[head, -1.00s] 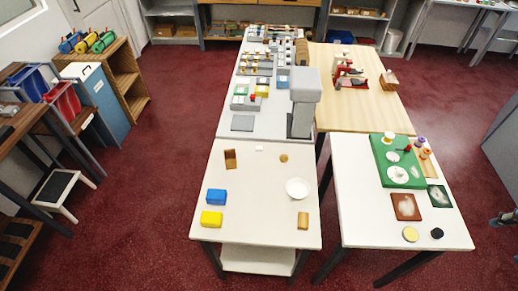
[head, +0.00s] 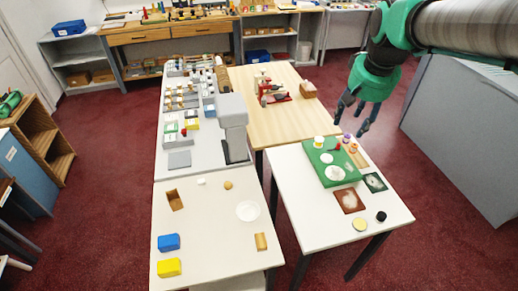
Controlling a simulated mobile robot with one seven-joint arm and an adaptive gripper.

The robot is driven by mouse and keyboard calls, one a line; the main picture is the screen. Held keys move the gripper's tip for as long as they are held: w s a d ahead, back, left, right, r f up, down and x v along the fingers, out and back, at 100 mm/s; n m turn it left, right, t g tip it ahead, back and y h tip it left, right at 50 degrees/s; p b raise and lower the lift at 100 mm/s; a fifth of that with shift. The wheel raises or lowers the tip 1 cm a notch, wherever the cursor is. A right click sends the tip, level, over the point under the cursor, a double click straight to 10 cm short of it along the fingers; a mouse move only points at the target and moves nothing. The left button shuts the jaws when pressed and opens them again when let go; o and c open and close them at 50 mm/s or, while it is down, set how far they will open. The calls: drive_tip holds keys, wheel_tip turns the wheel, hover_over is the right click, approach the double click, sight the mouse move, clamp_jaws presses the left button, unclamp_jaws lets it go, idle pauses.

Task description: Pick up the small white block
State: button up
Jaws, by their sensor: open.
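The small white block (head: 201,182) lies near the far edge of the near-left white table (head: 205,225), between a brown open box and a small tan round piece. It looks tiny from here. My gripper (head: 364,124) hangs at the upper right, fingers pointing down and spread apart, with nothing between them. It is far to the right of the block and beyond the right-hand table, over the red floor in the picture.
The near-left table also holds a brown box (head: 175,200), a white bowl (head: 248,211), a blue block (head: 169,242), a yellow block (head: 169,267) and a wooden block (head: 261,241). A tall grey device (head: 233,125) stands just beyond. A green board (head: 327,173) lies on the right-hand table.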

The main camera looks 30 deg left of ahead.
drive_tip(key=w+a+f+n, duration=0.1)
drive_tip(key=w+a+f, duration=0.15)
drive_tip(key=a, duration=0.55)
drive_tip(key=w+a+f+n, duration=0.15)
drive_tip(key=a+f, duration=0.25)
drive_tip(key=a, duration=0.4)
drive_tip(key=n+g+h+p, duration=0.1)
drive_tip(key=n+g+p, duration=0.2)
hover_over(201, 181)
wheel_tip(201, 181, down, 31)
drive_tip(key=shift+r, duration=0.2)
drive_tip(key=shift+s+d+f, duration=0.1)
drive_tip(key=shift+f, duration=4.15)
drive_tip(key=shift+f+b, duration=0.3)
drive_tip(key=shift+f, duration=2.3)
